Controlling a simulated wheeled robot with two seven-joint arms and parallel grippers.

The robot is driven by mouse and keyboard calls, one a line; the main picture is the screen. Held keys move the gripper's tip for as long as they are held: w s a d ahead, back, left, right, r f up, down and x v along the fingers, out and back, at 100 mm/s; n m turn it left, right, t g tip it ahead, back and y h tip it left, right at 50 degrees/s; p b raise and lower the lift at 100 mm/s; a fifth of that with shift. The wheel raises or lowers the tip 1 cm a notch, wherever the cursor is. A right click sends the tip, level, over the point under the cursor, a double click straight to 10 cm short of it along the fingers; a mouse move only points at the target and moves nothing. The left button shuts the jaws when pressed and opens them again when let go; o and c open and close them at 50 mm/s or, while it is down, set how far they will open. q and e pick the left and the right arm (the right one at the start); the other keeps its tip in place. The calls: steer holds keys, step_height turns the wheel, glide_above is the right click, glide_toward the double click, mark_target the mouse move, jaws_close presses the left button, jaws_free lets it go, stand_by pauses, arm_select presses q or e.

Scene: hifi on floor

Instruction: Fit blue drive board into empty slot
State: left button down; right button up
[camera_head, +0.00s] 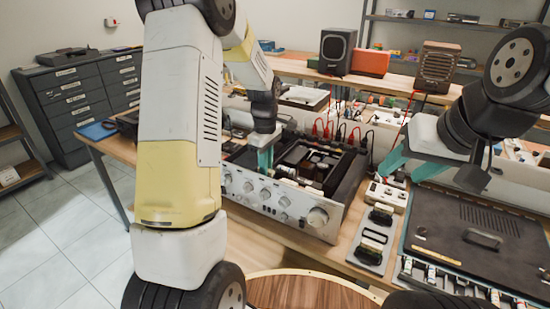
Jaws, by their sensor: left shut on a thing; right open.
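The silver-fronted hi-fi amplifier (280,200) stands on the bench with its top open, showing dark parts and cylinders inside. My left gripper (265,158) points down into the left part of its open chassis. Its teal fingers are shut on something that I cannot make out. I cannot pick out the blue drive board or the empty slot; my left arm and the chassis walls hide part of the inside. My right gripper (406,168) is open and empty, right of the amplifier, above a small white device.
A dark panel (470,235) lies in a tray at the right. A grey plate with black parts (374,238) lies between it and the amplifier. Red and black leads (335,130) hang behind the amplifier. A round wooden top (312,291) is in front.

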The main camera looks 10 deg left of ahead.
arm_select(q)
steer(key=shift+f, duration=0.8)
stand_by(1.1)
steer(key=c, duration=1.3)
jaws_free()
steer(key=shift+r, duration=0.15)
step_height(320, 180, up, 8)
steer(key=shift+f, duration=0.25)
